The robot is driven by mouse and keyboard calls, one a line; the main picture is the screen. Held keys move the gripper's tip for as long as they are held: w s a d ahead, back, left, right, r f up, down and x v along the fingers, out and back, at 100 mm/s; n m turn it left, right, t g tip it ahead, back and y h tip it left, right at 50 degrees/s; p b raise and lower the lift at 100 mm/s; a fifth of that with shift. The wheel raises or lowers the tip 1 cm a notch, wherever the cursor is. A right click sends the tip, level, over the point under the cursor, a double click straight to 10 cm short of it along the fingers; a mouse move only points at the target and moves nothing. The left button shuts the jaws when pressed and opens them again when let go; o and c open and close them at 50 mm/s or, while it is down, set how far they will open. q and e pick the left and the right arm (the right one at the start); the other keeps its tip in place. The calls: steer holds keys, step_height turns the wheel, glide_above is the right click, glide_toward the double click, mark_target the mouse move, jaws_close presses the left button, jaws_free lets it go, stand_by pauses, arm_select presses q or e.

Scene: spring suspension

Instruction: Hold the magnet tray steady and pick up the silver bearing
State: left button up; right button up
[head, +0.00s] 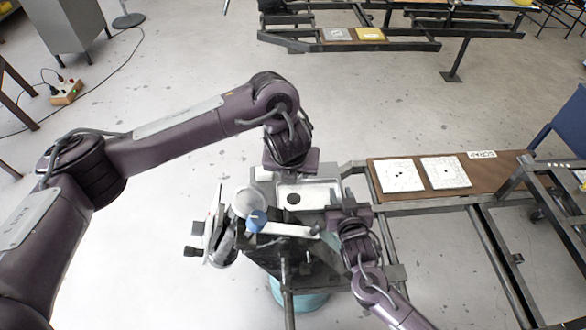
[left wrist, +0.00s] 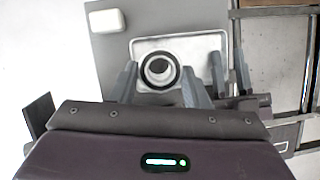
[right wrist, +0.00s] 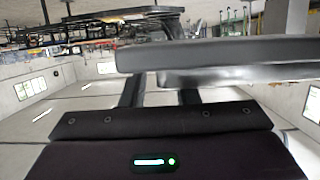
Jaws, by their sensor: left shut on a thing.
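The silver bearing (left wrist: 159,69) shows in the left wrist view as a pale ring with a dark centre and dark edge, over the left part of the shallow magnet tray (left wrist: 207,42). My left gripper (head: 292,180) points down over the tray, its fingers shut on the bearing's two sides. I cannot tell whether the bearing touches the tray floor. My right gripper (head: 338,208) is at the tray's right edge; in the left wrist view its fingers straddle the right wall. In the right wrist view the fingers stand apart, with their tips hidden by a grey slab (right wrist: 220,58).
A white block (left wrist: 105,21) lies beyond the tray on the left. A blue-capped part (head: 256,221) and a round metal part (head: 248,202) are left of the tray, nearer. A brown board (head: 470,192) with two white plates lies right.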

steer(key=v, duration=1.2)
